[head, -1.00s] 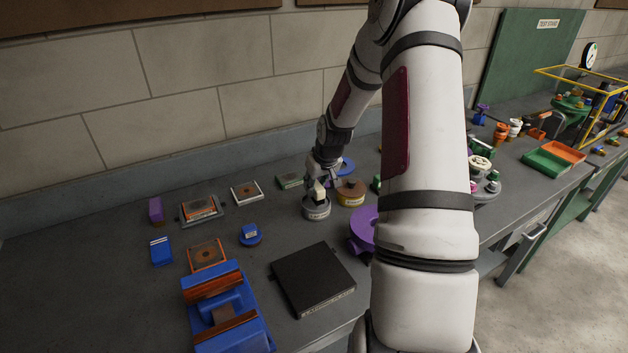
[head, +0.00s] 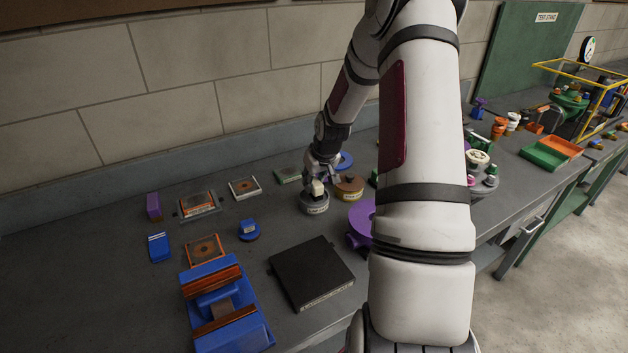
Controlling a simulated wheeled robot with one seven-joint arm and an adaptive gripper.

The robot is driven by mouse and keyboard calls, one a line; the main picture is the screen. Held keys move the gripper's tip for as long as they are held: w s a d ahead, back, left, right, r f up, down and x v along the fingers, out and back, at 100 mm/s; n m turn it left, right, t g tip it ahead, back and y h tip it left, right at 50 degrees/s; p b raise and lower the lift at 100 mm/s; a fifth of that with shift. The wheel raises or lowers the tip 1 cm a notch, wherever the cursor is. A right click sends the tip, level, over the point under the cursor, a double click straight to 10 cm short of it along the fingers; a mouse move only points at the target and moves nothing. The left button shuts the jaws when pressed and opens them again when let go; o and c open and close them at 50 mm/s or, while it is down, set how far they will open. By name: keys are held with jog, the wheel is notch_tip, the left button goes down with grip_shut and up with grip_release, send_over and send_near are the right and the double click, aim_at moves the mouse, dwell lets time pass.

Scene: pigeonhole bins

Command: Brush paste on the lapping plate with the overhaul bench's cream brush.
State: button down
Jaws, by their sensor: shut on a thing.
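The lapping plate (head: 311,273) is a black square slab with a pale label on its front edge, lying flat near the bench's front, right of a blue vise. My gripper (head: 318,184) is beyond it, over a round grey tin (head: 314,204) with a pale label. It is shut on the cream brush (head: 318,187), of which only a small cream block shows between the fingers. The brush's lower end is hidden at the tin's mouth; I cannot tell whether it touches the paste. The plate's top is bare.
A brown-topped tin (head: 349,187) stands close right of the grey tin. A purple round part (head: 361,219) sits right of the plate, partly behind my arm. The blue vise (head: 226,303) stands left of the plate. Bench between tin and plate is clear.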

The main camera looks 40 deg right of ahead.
jog(key=shift+f, duration=0.7)
dwell(0.3)
jog(key=shift+r, duration=0.1)
jog(key=shift+r+p, duration=1.4)
jog(key=shift+r, duration=2.05)
